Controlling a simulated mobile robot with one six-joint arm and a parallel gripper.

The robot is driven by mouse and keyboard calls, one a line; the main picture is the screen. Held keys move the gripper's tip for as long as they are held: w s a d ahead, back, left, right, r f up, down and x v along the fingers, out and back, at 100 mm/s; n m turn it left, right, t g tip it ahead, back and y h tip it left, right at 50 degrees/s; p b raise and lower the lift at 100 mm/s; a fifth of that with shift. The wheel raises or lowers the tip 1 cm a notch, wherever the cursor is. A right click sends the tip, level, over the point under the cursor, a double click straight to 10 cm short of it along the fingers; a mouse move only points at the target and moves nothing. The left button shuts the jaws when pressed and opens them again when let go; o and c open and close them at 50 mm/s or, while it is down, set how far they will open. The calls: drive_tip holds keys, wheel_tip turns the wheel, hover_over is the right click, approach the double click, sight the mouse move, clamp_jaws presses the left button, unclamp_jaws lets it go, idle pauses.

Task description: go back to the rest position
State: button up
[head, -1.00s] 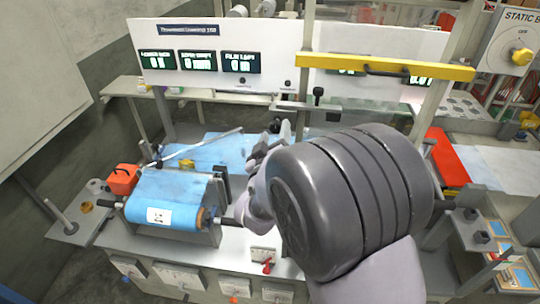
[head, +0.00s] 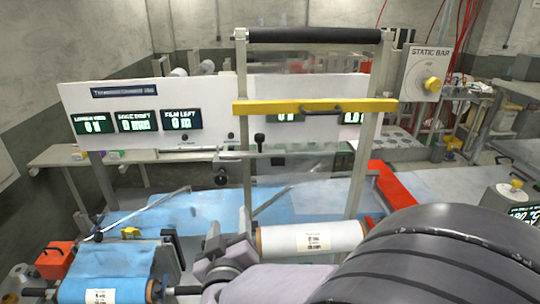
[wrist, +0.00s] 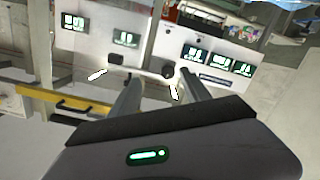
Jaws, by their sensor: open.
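My gripper (head: 228,228) is low in the middle of the head view, in front of the machine, with my dark arm filling the lower right corner. In the wrist view my gripper (wrist: 160,86) has its two fingers apart with nothing between them. They point toward the white display panel (wrist: 195,60), which appears turned over there. The same panel shows in the head view (head: 90,105), behind the gripper. The gripper seems free of the machine, but its exact distance is unclear.
A white roll (head: 285,240) lies just right of the gripper and a blue film roll (head: 125,270) to the left. A yellow bar (head: 270,107) crosses the frame above. A red-orange box (head: 55,262) is at far left. A blue sheet (head: 190,205) covers the deck.

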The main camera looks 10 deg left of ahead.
drive_tip(key=s+d+f+m+g+b, duration=0.1)
drive_tip(key=d+f+m+g+b, duration=0.3)
drive_tip(key=d, duration=0.4)
drive_tip(key=s+d+f+m+g+b, duration=0.25)
drive_tip(key=d+f+b, duration=0.2)
drive_tip(key=d, duration=0.25)
drive_tip(key=s+d+f+m+g+h+b, duration=0.1)
drive_tip(key=s+d+f+m+g+b, duration=0.1)
drive_tip(key=s+d, duration=0.3)
drive_tip(key=s+d+f+m+g+b, duration=0.2)
drive_tip(key=s+d+f+m+b, duration=0.2)
drive_tip(key=s, duration=0.6)
drive_tip(key=shift+s+d+f+h, duration=0.4)
drive_tip(key=shift+d+f, duration=0.4)
drive_tip(key=shift+d, duration=0.35)
